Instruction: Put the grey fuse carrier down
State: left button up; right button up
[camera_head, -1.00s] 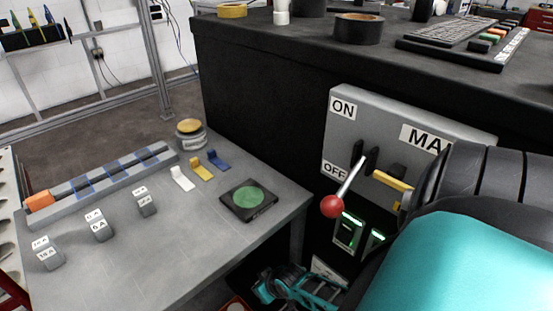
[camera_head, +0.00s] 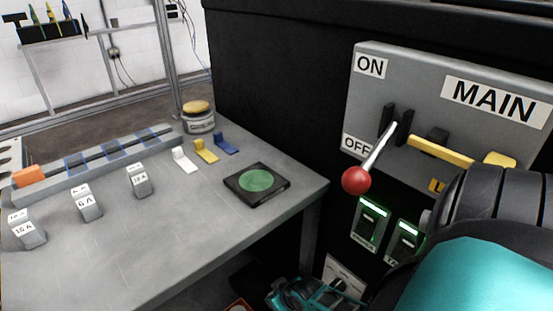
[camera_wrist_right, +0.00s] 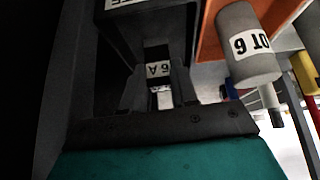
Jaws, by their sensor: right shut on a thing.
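In the right wrist view my right gripper (camera_wrist_right: 160,88) is shut on a small grey fuse carrier (camera_wrist_right: 158,69) with a white label that looks like 6 A, upside down. The carrier sits between the two dark fingers, against a dark body behind; whether it touches that body I cannot tell. In the head view three other grey carriers stand apart on the grey table: one at the front left (camera_head: 28,236), one marked 6 A (camera_head: 87,208) and one farther back (camera_head: 140,185). My right arm fills the lower right. My left gripper is not in view.
The table (camera_head: 150,255) also holds a slotted rail (camera_head: 95,165), a jar (camera_head: 198,120), small coloured clips (camera_head: 205,151) and a black pad with a green disc (camera_head: 257,182). The MAIN switch's red-knobbed lever (camera_head: 356,180) points down. An orange surface (camera_wrist_right: 208,40) and labelled grey cylinder (camera_wrist_right: 248,48) are near the right gripper.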

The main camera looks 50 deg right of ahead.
notch_tip(320, 180, down, 3)
jog(key=shift+f+b, duration=0.15)
jog(key=shift+b, duration=1.1)
jog(key=shift+d+f+b, duration=0.1)
jog(key=shift+f+b, duration=0.15)
jog(key=shift+b, duration=0.15)
jog(key=shift+d, duration=0.1)
jog(key=shift+r, duration=0.15)
jog(key=o, duration=1)
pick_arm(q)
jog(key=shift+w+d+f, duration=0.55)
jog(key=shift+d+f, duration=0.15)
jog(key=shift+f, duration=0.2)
